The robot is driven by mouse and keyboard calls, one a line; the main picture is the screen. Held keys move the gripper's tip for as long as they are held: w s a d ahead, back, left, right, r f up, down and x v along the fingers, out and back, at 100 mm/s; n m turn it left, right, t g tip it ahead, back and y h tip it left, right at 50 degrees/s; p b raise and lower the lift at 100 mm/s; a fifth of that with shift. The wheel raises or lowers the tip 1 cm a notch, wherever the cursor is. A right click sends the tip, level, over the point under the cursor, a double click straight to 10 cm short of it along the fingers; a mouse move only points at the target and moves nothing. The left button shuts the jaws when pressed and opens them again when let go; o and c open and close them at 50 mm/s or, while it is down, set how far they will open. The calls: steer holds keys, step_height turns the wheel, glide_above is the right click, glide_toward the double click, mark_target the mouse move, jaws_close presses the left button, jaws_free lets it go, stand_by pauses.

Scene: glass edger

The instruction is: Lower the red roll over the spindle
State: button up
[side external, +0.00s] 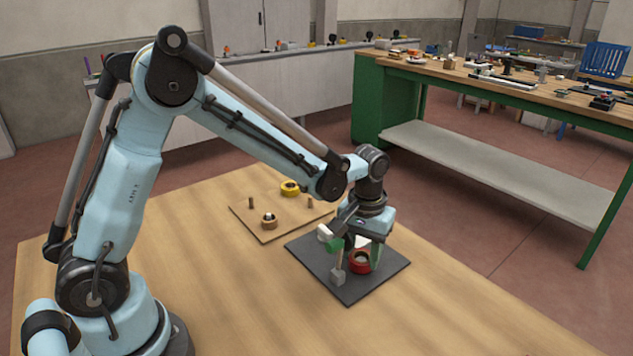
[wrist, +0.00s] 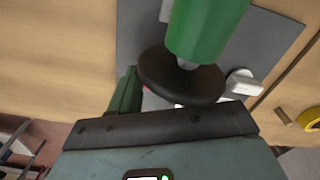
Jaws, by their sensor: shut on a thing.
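The red roll (side external: 360,262) is low over the dark mat (side external: 350,292), between the green fingers of my gripper (side external: 358,252), which is shut on it. In the wrist view, a dark round disc (wrist: 180,77) shows beside the large green finger (wrist: 205,30); only a trace of red shows below it. A thin post on a grey block (side external: 338,276) stands on the mat just left of the roll. I cannot make out the spindle under the roll, or whether the roll is around it; the gripper and roll cover that spot.
A wooden board (side external: 241,222) behind the mat carries a yellow roll (side external: 290,187), a tan roll (side external: 269,223) and short pegs (side external: 251,202). A pale block (side external: 325,232) sits at the mat's back. The tabletop in front is clear. A green bench (side external: 500,165) stands beyond.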

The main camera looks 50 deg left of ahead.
stand_by(0.4)
steer(key=o, duration=1.2)
step_height(320, 180, up, 12)
steer(key=s+a+m+t, duration=0.4)
steer(key=s+t, duration=0.3)
steer(key=s, duration=0.5)
steer(key=shift+s+a+f+m, duration=0.15)
steer(key=shift+s+a+m, duration=0.15)
steer(key=shift+a, duration=0.2)
